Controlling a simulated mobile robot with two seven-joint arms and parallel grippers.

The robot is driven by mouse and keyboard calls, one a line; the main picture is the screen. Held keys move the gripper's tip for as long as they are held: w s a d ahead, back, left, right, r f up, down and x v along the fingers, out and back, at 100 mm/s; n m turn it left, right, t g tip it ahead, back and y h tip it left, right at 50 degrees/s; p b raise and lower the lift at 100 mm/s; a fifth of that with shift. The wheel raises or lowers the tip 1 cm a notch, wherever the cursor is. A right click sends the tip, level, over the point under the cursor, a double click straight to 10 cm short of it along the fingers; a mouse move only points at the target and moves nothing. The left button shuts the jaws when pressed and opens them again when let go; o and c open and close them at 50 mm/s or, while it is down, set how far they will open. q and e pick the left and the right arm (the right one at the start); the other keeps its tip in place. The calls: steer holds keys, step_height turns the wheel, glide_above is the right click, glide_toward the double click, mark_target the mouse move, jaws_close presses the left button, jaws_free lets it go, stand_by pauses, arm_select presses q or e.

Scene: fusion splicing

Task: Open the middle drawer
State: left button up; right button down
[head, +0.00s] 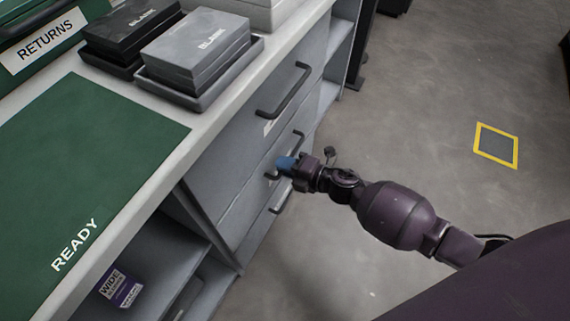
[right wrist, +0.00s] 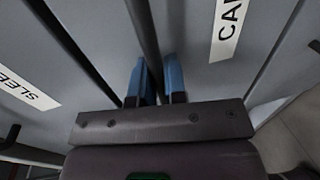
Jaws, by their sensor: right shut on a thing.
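The middle drawer (head: 250,177) is a grey front in the cabinet under the counter, and it looks flush with the fronts around it. Its dark bar handle (head: 298,140) is partly hidden by my right gripper (head: 284,164). In the right wrist view, the blue fingertips of my right gripper (right wrist: 157,82) stand on both sides of the dark handle bar (right wrist: 145,35), shut on it. My left gripper is not in view.
The top drawer's handle (head: 284,92) is above and the bottom drawer's handle (head: 281,198) below. Grey boxes (head: 196,50) in a tray and a green READY mat (head: 90,170) are on the counter. Open shelves (head: 150,255) are at the left.

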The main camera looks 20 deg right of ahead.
arm_select(q)
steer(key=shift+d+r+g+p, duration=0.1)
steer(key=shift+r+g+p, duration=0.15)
steer(key=shift+p, duration=0.45)
arm_select(e)
steer(key=f+v, duration=0.3)
steer(key=v, duration=1.2)
steer(key=s+f+v, duration=0.1)
steer(key=f+v, duration=0.2)
steer(key=v, duration=1.2)
steer(key=shift+s+d+f, duration=0.2)
steer(key=shift+s+d, duration=0.25)
steer(key=shift+d, duration=0.15)
steer(key=c, duration=1.2)
jaws_free()
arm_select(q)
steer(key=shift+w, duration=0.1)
arm_select(e)
steer(key=shift+s+d, duration=0.1)
arm_select(q)
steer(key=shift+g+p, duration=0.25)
steer(key=shift+p, duration=0.55)
arm_select(e)
steer(key=v, duration=1)
steer(key=shift+s+d, duration=0.15)
steer(key=shift+s, duration=0.05)
